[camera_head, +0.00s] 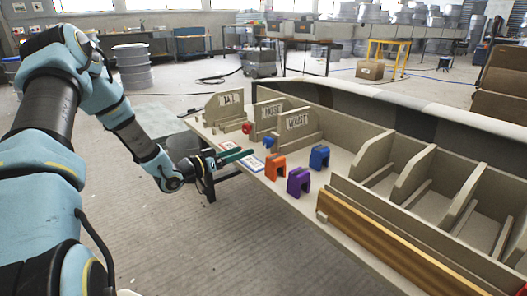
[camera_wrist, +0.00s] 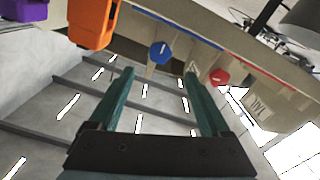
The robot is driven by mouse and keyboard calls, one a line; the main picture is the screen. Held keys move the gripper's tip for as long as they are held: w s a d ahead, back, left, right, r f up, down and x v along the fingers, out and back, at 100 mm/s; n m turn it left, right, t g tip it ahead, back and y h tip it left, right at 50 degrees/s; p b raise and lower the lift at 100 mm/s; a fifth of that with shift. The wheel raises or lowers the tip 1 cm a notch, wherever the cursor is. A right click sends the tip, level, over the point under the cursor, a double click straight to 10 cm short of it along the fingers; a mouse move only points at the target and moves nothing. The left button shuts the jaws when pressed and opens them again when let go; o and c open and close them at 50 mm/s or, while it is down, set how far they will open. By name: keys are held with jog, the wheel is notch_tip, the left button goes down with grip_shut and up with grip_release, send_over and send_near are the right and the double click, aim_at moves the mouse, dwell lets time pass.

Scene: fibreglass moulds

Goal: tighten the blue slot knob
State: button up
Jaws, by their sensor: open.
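The blue slot knob (camera_head: 268,142) sits in front of the board with the middle sign, near the left end of the bench. In the wrist view the blue knob (camera_wrist: 160,51) is round, with a pale slot line across its face. It lies beyond the fingertips, between them in the picture. My gripper (camera_head: 238,155) has green fingers and reaches the bench's near left edge, left of the knob and apart from it. In the wrist view the gripper (camera_wrist: 159,73) is open, with nothing between its fingers.
A red knob (camera_head: 246,128) is left of the blue one. Orange (camera_head: 275,169), purple (camera_head: 298,182) and blue (camera_head: 319,157) blocks stand on the bench to the right. Upright signed boards (camera_head: 224,107) stand behind the knobs. Open floor lies left of the bench.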

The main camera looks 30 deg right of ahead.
aim_at(265, 143)
jog(key=d, duration=0.3)
jog(key=w+d+b, duration=0.1)
jog(key=d, duration=0.2)
jog(key=w+d, duration=0.1)
jog(key=d, duration=0.2)
jog(key=shift+d, duration=0.35)
jog(key=shift+c, duration=0.3)
grip_shut()
